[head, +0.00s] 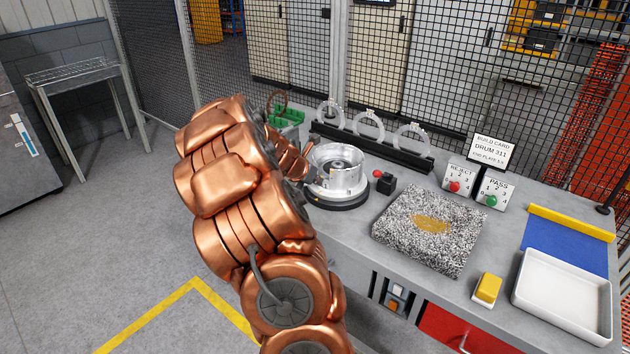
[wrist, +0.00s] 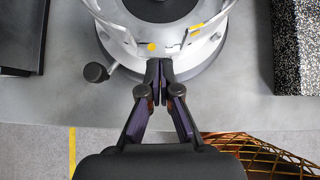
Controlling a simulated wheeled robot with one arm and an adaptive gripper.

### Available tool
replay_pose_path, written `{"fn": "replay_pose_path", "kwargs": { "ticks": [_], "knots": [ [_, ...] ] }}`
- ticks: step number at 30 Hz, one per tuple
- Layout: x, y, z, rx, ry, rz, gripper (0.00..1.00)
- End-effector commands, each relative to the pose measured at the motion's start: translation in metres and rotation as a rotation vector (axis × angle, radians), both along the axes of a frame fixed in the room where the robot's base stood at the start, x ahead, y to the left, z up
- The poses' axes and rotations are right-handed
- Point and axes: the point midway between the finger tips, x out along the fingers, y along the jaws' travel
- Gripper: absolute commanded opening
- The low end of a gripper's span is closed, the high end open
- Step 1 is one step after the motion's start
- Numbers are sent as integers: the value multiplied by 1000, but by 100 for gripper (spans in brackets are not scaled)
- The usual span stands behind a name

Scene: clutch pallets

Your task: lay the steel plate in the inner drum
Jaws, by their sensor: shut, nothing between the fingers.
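A shiny silver drum (head: 337,182) stands on a dark round base on the bench. In the wrist view the drum (wrist: 205,45) fills the top, with a dark round centre (wrist: 160,8) and yellow marks near its rim. My gripper (wrist: 158,66) is shut and empty, its fingertips at the drum's near rim; whether they touch it I cannot tell. Pale rings (head: 369,124) stand upright in a black rack (head: 390,152) behind the drum. No plate can be told for certain as the steel one.
A small black block with a red knob (head: 383,181) stands right of the drum. Further right are a speckled slab (head: 400,238), reject (head: 457,178) and pass (head: 490,189) boxes, a yellow block (head: 487,289) and a white tray (head: 519,290). Green parts (head: 288,116) sit behind the arm.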

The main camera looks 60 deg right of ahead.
Motion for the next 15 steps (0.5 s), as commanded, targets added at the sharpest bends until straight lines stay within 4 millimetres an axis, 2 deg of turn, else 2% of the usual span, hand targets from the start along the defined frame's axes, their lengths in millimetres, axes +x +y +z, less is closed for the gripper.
{"fn": "replay_pose_path", "kwargs": {
  "ticks": [10,15],
  "knots": [
    [-3,-16,1,1,0,-1,0],
    [-3,-18,0,0,1,-1,0]
  ]
}}
